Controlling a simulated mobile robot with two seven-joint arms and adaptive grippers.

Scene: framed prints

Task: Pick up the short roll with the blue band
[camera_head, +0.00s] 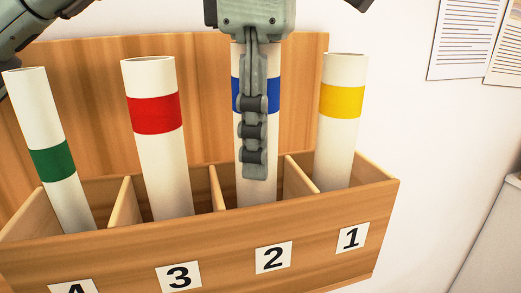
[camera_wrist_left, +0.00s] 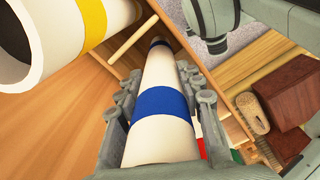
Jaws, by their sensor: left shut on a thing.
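The white roll with the blue band (camera_head: 270,150) stands nearly upright in compartment 2 of the wooden box (camera_head: 225,255). Its lower end is hidden behind the box's front wall. My left gripper (camera_head: 254,170) is shut on this roll from above, one finger lying down its near face over part of the blue band. In the left wrist view the fingers lie along both sides of the roll (camera_wrist_left: 162,103), and a second blue stripe shows near its far end.
A roll with a yellow band (camera_head: 339,135) stands at right in compartment 1, one with a red band (camera_head: 160,155) in compartment 3, and one with a green band (camera_head: 48,120) leans at far left. Thin dividers separate them. A wooden back panel (camera_head: 212,100) rises behind.

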